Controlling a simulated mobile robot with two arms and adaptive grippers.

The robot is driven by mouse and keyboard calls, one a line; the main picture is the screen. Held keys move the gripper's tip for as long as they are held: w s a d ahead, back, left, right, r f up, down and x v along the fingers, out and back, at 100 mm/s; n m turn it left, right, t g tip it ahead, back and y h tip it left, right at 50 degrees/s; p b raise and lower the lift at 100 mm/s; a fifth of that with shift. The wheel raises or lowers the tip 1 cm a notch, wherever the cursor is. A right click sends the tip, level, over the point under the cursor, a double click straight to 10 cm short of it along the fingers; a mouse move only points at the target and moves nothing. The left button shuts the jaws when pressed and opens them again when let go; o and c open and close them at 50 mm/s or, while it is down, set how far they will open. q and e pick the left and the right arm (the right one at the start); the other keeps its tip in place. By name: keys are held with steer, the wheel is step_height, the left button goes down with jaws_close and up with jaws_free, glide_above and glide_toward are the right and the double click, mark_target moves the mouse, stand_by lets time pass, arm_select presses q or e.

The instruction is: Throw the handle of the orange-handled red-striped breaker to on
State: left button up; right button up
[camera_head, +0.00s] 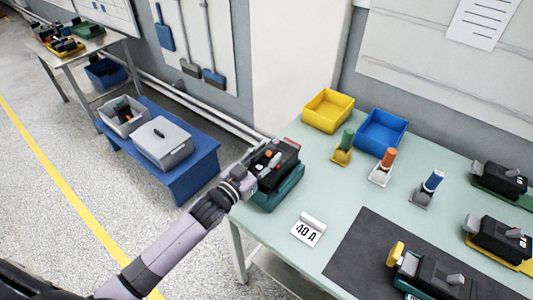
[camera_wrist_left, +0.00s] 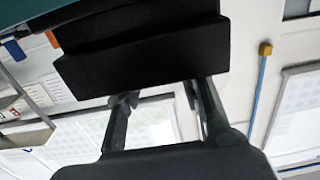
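The orange-handled breaker (camera_head: 284,160) is a black block on a teal base (camera_head: 284,192) at the near left corner of the table. Its orange handle (camera_head: 272,159) is on top, and a red stripe (camera_head: 291,143) shows at its far end. My left gripper (camera_head: 250,178) is at the breaker's left side, close to it; I cannot tell whether it touches. In the left wrist view a black block (camera_wrist_left: 140,50) fills the upper middle, and the two fingers (camera_wrist_left: 163,103) stand apart below it. Their tips are partly hidden by the block. My right gripper is out of view.
Yellow (camera_head: 328,110) and blue bins (camera_head: 381,131) stand behind. Green (camera_head: 347,140), orange (camera_head: 389,158) and blue-topped stands (camera_head: 433,182) are to the right. A "40 A" card (camera_head: 308,230) lies in front. Other breakers (camera_head: 500,235) are at right, one on a dark mat (camera_head: 350,262).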

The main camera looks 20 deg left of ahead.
arm_select(q)
steer(key=shift+c, duration=0.2)
jaws_close()
stand_by(0.4)
